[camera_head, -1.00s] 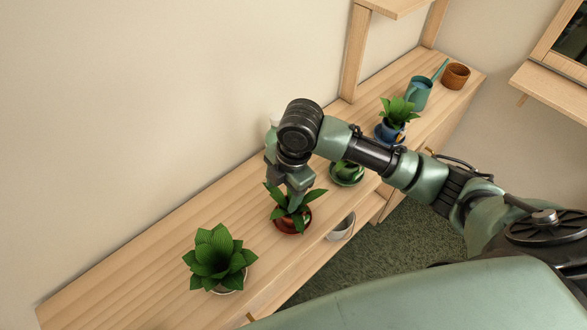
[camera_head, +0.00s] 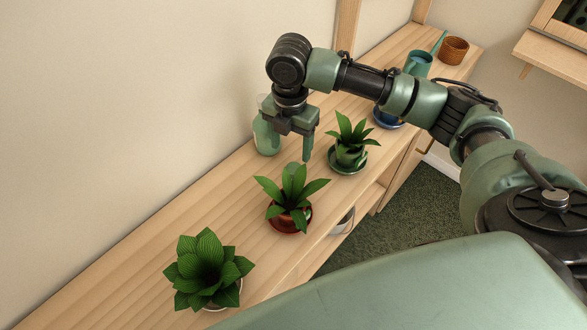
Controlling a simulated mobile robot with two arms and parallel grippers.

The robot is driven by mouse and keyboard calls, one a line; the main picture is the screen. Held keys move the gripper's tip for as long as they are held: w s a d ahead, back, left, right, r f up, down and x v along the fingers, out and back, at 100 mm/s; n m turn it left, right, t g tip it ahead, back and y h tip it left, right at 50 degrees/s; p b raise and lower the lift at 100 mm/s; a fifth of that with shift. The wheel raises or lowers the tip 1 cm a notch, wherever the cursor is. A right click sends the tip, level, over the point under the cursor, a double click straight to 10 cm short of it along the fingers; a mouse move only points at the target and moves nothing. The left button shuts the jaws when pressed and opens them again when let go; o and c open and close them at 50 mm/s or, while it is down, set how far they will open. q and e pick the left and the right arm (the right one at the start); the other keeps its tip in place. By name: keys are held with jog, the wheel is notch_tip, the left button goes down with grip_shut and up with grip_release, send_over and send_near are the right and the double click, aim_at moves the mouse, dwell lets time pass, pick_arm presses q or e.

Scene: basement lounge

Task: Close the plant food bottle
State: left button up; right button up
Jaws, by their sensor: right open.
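A pale green bottle (camera_head: 266,138) stands on the wooden shelf near the wall, partly hidden behind my right gripper. It looks like the plant food bottle, but I can read no label, and its top is too obscured to tell whether a cap is on. My right gripper (camera_head: 292,148) points down just to the right of the bottle, open, with nothing visible between its fingers. I cannot tell whether it touches the bottle. A small blue-green shape shows behind the leaves below the gripper, too unclear to name. My left gripper is not in view.
A plant in a red-brown pot (camera_head: 289,218) is just in front of the gripper. A plant in a white pot (camera_head: 208,270) is nearer, and one in a green pot (camera_head: 350,157) is to the right. A watering can (camera_head: 419,64) and brown pot (camera_head: 453,50) stand at the far end.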

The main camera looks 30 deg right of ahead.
aim_at(294, 168)
jog(key=shift+f, duration=1.35)
jog(key=shift+s+d+f+p, duration=0.15)
jog(key=shift+f+p, duration=0.1)
jog(key=shift+f, duration=1.05)
jog(key=shift+s+d+f+p, duration=0.15)
jog(key=shift+f+p, duration=0.1)
jog(key=shift+f, duration=1.05)
jog(key=shift+w, duration=0.1)
jog(key=c, duration=1.4)
